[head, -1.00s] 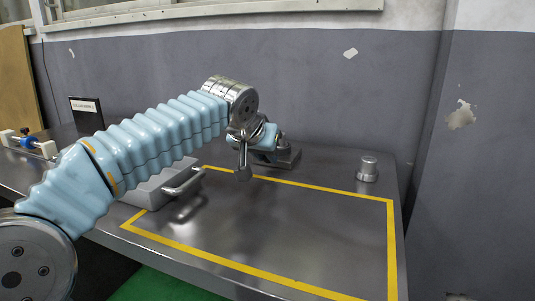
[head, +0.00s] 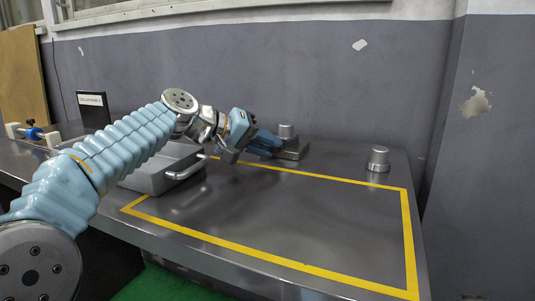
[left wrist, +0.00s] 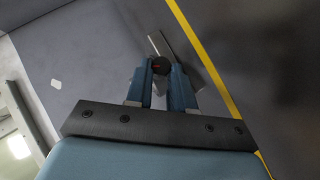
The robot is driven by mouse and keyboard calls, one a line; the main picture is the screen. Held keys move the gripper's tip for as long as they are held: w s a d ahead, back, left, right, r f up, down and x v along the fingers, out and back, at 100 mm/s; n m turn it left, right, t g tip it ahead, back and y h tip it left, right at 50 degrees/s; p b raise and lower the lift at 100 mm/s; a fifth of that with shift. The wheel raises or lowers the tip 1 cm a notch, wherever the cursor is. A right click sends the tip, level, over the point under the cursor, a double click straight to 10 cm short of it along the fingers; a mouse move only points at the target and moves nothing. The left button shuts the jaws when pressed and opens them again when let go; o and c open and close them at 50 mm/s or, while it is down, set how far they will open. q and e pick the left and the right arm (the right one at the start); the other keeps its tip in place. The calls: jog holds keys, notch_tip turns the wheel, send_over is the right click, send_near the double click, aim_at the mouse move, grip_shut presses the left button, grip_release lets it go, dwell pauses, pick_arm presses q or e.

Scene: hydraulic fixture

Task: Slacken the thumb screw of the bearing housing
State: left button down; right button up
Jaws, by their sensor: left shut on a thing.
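The bearing housing (head: 293,150), a grey metal block with a round top, sits at the back of the metal table, just outside the yellow outline. My left gripper (head: 276,145) reaches it from the left, its blue fingers at the housing's near left side. In the head view the fingers hide the screw. My right gripper is not in view.
A grey box with a bar handle (head: 186,172) stands left of the yellow outline (head: 270,259), under my left arm. A metal cylinder (head: 378,160) stands at the back right. A dark sign (head: 93,108) and a white and blue fixture (head: 33,134) are far left. The outlined area is clear.

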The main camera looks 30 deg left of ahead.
pick_arm(q)
jog(key=shift+a+f+n+h+b, duration=0.1)
jog(key=shift+f+n+h+b, duration=0.2)
jog(key=shift+h+b, duration=0.15)
jog(key=shift+n+t+h+b, duration=0.25)
jog(key=shift+n+t+b, duration=0.05)
jog(key=shift+t+b, duration=0.1)
jog(key=c, duration=1)
grip_release()
